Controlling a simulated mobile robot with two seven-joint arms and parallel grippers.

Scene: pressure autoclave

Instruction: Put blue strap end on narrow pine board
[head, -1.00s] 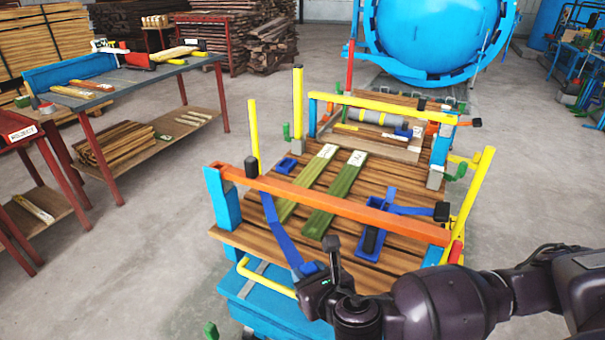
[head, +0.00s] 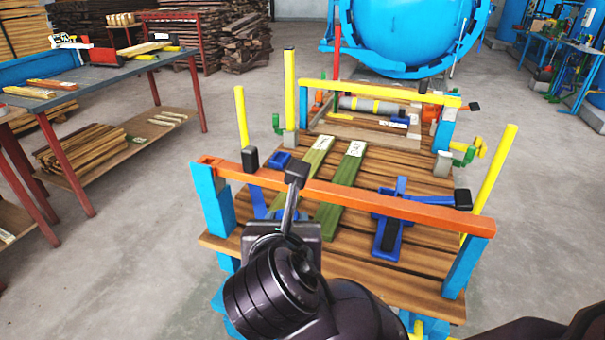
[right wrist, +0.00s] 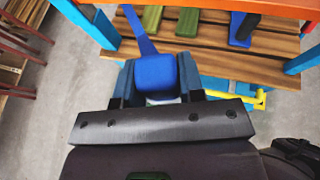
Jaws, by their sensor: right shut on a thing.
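My right gripper (right wrist: 156,88) is shut on the blue strap end (right wrist: 156,73), a blue block between its two fingers in the right wrist view. The blue strap (head: 256,200) runs from it towards the orange rail. In the head view my wrist hides the fingers and the held end, in front of the rail near its left half. Two green boards with white labels, a left one (head: 317,160) and a right one (head: 342,182), lie on the slatted deck beyond; which is the narrow pine board I cannot tell. My left gripper is not in view.
The orange rail (head: 350,193) crosses the near deck edge on blue posts. A second blue strap with a dark pad (head: 389,235) lies to the right. Yellow posts (head: 490,180) stand at the cart's sides. A grey-topped table (head: 110,80) stands at left.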

